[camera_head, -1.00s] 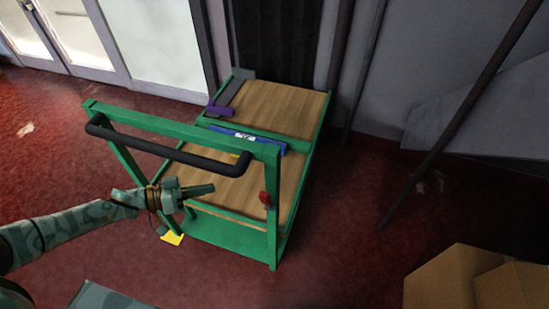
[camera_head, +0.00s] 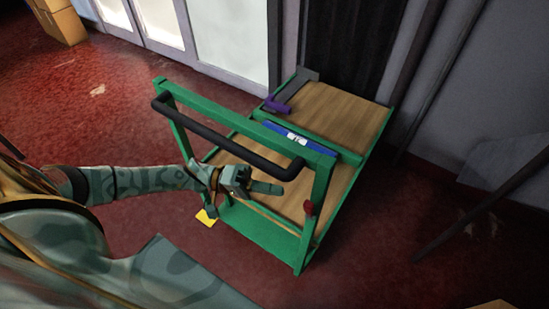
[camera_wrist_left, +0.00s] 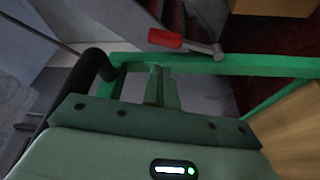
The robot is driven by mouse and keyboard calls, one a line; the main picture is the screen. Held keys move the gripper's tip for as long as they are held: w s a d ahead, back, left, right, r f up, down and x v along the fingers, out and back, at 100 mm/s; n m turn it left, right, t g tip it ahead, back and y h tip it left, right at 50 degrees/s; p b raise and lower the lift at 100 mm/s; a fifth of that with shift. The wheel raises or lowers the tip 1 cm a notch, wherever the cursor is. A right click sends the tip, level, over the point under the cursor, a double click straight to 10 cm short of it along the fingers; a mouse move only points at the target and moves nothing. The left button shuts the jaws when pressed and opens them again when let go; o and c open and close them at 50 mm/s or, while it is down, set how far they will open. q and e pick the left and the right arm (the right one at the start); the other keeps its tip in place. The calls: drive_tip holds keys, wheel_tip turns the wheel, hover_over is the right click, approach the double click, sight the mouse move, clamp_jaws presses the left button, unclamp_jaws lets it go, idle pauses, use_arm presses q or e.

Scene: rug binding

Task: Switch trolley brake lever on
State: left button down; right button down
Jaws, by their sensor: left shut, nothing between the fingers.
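The green trolley (camera_head: 180,125) has a wooden deck and a black push handle (camera_head: 225,143). A small red-handled lever (camera_head: 309,208) sits on its right upright post. In the left wrist view, the lever (camera_wrist_left: 166,39) has a red grip pointing left and a grey metal arm at its right end, lying across the green post. My left gripper (camera_head: 281,188) is shut and empty, just left of the lever and below the handle. In the wrist view its closed fingers (camera_wrist_left: 154,72) point toward the lever, with a small gap. My right gripper is out of view.
A blue item (camera_head: 295,137) and a purple-handled tool (camera_head: 275,105) lie on the trolley. A yellow piece (camera_head: 206,217) shows at its lower left corner. A slanted pole (camera_head: 490,203) stands at the right. Cardboard boxes (camera_head: 60,20) are at the back left. Red floor is open at left.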

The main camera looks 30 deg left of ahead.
use_arm(q)
drive_tip(key=x, duration=0.7)
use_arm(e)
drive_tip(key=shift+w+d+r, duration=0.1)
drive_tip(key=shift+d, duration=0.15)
use_arm(q)
drive_tip(key=shift+s, duration=0.15)
